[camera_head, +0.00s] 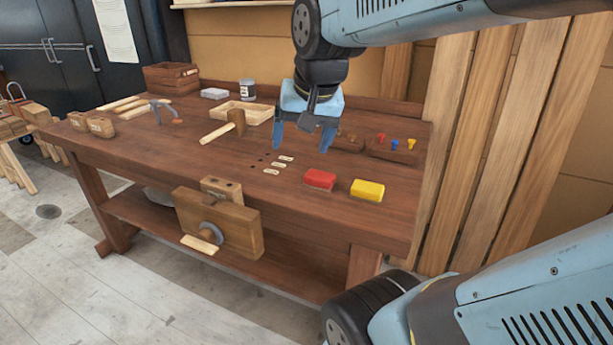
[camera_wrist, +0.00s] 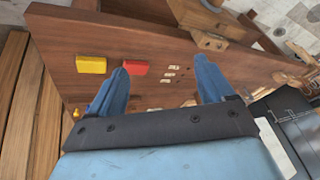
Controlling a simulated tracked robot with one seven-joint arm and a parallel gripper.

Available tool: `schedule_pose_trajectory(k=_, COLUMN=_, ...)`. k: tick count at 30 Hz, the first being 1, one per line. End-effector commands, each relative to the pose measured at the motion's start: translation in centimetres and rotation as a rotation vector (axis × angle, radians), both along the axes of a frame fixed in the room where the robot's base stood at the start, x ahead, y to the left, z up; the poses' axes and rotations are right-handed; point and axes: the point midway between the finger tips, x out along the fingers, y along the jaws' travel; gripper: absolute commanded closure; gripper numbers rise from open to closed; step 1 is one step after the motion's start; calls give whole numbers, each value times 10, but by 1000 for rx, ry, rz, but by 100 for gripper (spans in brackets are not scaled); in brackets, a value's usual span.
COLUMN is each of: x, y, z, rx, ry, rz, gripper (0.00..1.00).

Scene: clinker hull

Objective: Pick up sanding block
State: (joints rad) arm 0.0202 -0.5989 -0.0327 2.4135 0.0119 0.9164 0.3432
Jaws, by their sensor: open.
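Two block-shaped things lie on the bench top; either could be the sanding block, and I cannot tell which. The red block (camera_head: 320,179) lies near the front edge, and the yellow block (camera_head: 367,190) lies just right of it. In the wrist view the red block (camera_wrist: 134,68) shows beside the left fingertip and the yellow block (camera_wrist: 91,65) farther left. My gripper (camera_head: 303,140) is open and empty above the bench, behind and left of the red block. Its two blue fingers also show in the wrist view (camera_wrist: 162,75). It touches neither block.
The wooden workbench (camera_head: 150,150) has a vise (camera_head: 218,222) at its front. A mallet (camera_head: 226,126), a wooden tray (camera_head: 245,113) and small pale tags (camera_head: 278,164) lie left of the blocks. A rack with coloured handles (camera_head: 390,150) stands behind. Upright planks (camera_head: 500,150) stand at right.

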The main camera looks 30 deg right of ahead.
Motion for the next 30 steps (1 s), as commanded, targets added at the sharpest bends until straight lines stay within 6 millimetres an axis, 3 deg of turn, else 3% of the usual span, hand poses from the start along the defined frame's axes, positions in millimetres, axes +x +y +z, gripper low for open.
schedule_pose_trajectory(k=8, x=68, y=-36, z=-9, rx=200, ry=119, rz=-535, gripper=11)
schedule_pose_trajectory(k=14, x=113, y=-67, z=-26, rx=304, ry=193, rz=-938, gripper=11)
schedule_pose_trajectory(k=24, x=182, y=-128, z=-74, rx=404, ry=264, rz=-1630, gripper=11)
schedule_pose_trajectory(k=30, x=206, y=-155, z=-100, rx=418, ry=266, rz=-1923, gripper=11)
